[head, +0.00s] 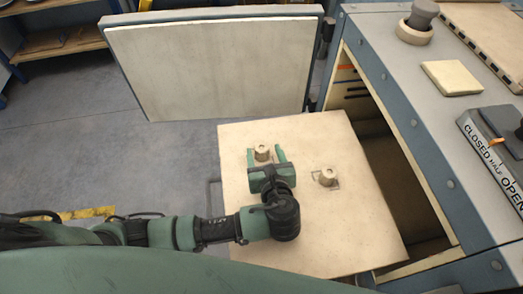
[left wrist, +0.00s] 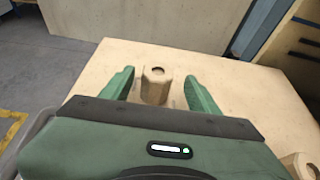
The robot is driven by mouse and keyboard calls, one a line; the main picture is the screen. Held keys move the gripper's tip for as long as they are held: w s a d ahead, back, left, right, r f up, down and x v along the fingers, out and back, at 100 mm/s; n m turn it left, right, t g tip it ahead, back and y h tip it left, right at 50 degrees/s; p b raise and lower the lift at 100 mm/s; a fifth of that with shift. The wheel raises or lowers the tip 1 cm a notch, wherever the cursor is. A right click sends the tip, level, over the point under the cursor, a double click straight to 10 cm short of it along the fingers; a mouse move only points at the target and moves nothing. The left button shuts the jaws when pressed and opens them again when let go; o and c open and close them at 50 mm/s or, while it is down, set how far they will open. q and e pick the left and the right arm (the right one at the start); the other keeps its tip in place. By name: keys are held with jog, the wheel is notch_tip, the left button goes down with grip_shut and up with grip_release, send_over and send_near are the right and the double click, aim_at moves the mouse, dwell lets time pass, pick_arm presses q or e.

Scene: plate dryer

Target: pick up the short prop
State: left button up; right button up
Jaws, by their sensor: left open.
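Two small beige cylindrical props with a hole in the top stand upright on a pale square board (head: 330,240). One prop (head: 262,148) is toward the far left of the board; the other prop (head: 327,175) is to its right and nearer. I cannot tell surely which is the short one. My left gripper (head: 266,156) is open, with one green finger on either side of the far-left prop and a gap at each side. In the left wrist view this prop (left wrist: 156,87) stands between the fingers, its lower end partly hidden. The other prop (left wrist: 298,164) shows at the lower right corner. My right gripper is out of view.
An open cabinet door (head: 210,60) stands behind the board. The cabinet's grey top (head: 400,70) is at the right, with a beige square block (head: 450,77), a dark knob (head: 422,17) and a lever panel (head: 495,150). Open floor (head: 60,140) lies left.

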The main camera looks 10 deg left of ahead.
aim_at(260, 144)
pick_arm(q)
jog(key=x, duration=0.5)
jog(key=shift+a+f, duration=0.1)
jog(key=shift+a, duration=0.15)
grip_shut()
